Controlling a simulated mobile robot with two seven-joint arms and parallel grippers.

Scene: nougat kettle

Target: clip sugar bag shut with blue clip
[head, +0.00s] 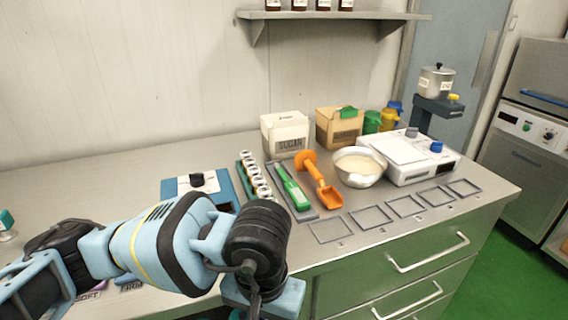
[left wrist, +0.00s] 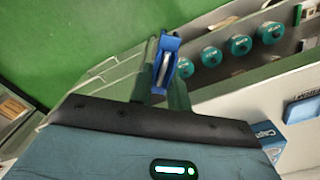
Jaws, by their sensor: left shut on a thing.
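The sugar bag (head: 286,137) is a pale, box-shaped bag marked SUGAR, standing upright at the back of the counter near the wall. No blue clip shows on its top. The blue clip (left wrist: 167,46) is in the left wrist view, between the fingers of my left gripper (left wrist: 164,78), which is shut on it. In the head view my left arm reaches in from the left and bends down at the front edge; its fingers and the clip are hidden there. The gripper is well apart from the bag. My right gripper is not in view.
A brown bag (head: 338,131) with a green clip (head: 348,112) stands right of the sugar bag. A steel bowl (head: 359,168), orange scoop (head: 325,193), green-handled tool (head: 293,187) and white scale (head: 407,160) crowd the counter's middle. The back left counter is clear.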

